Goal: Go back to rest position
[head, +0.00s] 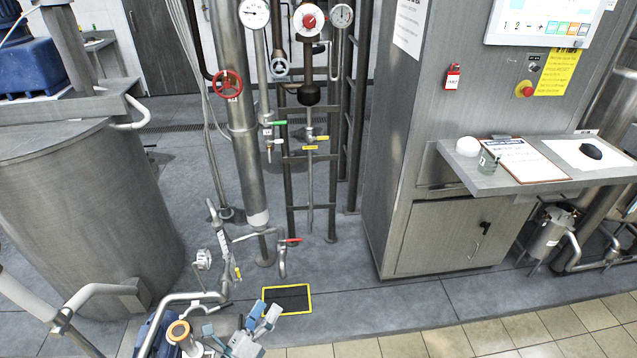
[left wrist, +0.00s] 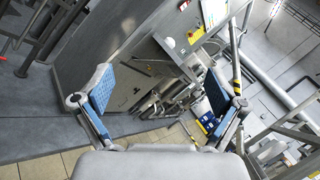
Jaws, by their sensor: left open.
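My left gripper (head: 264,312) is low in the head view, just in front of the black mat with a yellow border. In the left wrist view my left gripper (left wrist: 158,92) shows two blue-padded fingers spread wide apart, with nothing between them. My right gripper is in neither view.
A steel cabinet (head: 440,235) with a control panel (head: 545,22) and a shelf (head: 520,178) stands right of centre. A jacketed vessel (head: 85,210) stands at left. Pipes with gauges and a red handwheel (head: 228,86) rise at the middle. The mat (head: 288,299) lies on open grey floor; tiles (head: 500,335) run in front.

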